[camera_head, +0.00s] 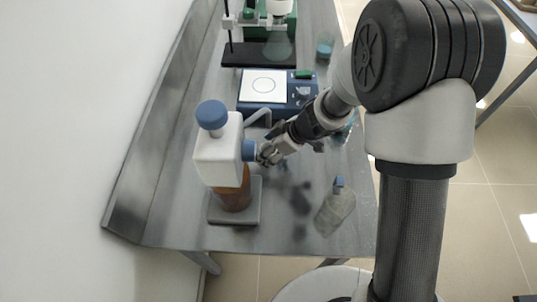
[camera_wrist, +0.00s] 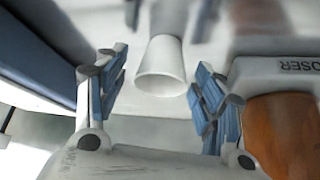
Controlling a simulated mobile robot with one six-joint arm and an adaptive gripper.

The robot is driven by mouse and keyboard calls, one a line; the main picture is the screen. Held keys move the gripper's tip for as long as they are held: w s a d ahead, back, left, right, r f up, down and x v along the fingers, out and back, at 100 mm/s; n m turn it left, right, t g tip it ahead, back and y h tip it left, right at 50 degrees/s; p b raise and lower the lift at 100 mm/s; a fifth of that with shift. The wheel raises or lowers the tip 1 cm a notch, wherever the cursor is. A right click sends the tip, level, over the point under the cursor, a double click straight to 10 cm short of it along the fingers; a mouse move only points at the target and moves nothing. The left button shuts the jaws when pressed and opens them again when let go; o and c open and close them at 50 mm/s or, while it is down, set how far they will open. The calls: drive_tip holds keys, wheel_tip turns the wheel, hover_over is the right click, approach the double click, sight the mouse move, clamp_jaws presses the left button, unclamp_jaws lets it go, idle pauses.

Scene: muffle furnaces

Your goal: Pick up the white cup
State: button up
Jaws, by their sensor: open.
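The white cup (camera_wrist: 162,58) shows in the wrist view between the two fingers of my gripper (camera_wrist: 160,88), with its wide end toward the camera. A gap shows on each side of it, and the fingers look open and not touching it. In the head view my gripper (camera_head: 268,153) is beside the white dispenser, close to its blue knob. I cannot make out the cup in the head view.
The white dispenser (camera_head: 218,155) with a brown bottle stands on a grey base close to my gripper; its brown part (camera_wrist: 283,130) shows in the wrist view. A blue balance (camera_head: 275,108) is behind. A clear flask (camera_head: 335,212) with a blue cap stands at the front right.

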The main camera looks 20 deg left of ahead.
drive_tip(key=shift+c, duration=0.3)
drive_tip(key=c, duration=1.1)
drive_tip(key=shift+o, duration=0.2)
drive_tip(key=shift+r, duration=0.1)
